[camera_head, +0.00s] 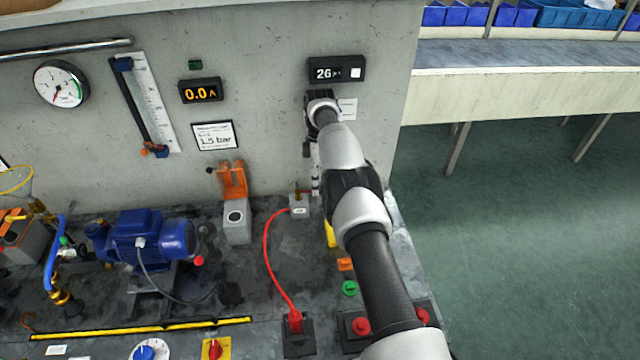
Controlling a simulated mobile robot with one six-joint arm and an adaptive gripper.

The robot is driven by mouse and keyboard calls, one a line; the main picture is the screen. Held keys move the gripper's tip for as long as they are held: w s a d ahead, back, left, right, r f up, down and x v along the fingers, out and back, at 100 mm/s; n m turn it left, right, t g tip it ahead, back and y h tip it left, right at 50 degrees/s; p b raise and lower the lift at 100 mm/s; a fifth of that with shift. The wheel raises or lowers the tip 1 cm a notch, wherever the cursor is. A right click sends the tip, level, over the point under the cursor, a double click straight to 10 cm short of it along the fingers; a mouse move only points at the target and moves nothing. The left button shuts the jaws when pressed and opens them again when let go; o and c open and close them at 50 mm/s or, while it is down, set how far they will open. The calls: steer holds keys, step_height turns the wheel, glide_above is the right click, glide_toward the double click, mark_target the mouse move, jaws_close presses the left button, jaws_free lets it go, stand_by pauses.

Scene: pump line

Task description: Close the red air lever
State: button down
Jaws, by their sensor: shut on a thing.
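I cannot make out the red air lever; my arm covers that part of the wall. My gripper (309,126) shows only as a small dark part at the far end of my arm, close to the grey wall below the "26" display. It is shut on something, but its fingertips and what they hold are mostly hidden. Below it, a thin pale pipe (315,182) runs down beside my arm. A small grey block (299,207) stands below, with a red hose (268,252) leading from it to the front of the bench.
A blue pump motor (150,236) and an orange clamp-like part (232,181) on a grey block stand to the left. Red and green buttons (349,288) sit close beside my forearm. Green floor (500,250) is open on the right, below a shelf with blue bins.

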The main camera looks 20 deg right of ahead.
steer(key=c, duration=1.7)
jaws_free()
steer(key=shift+s+r, duration=0.1)
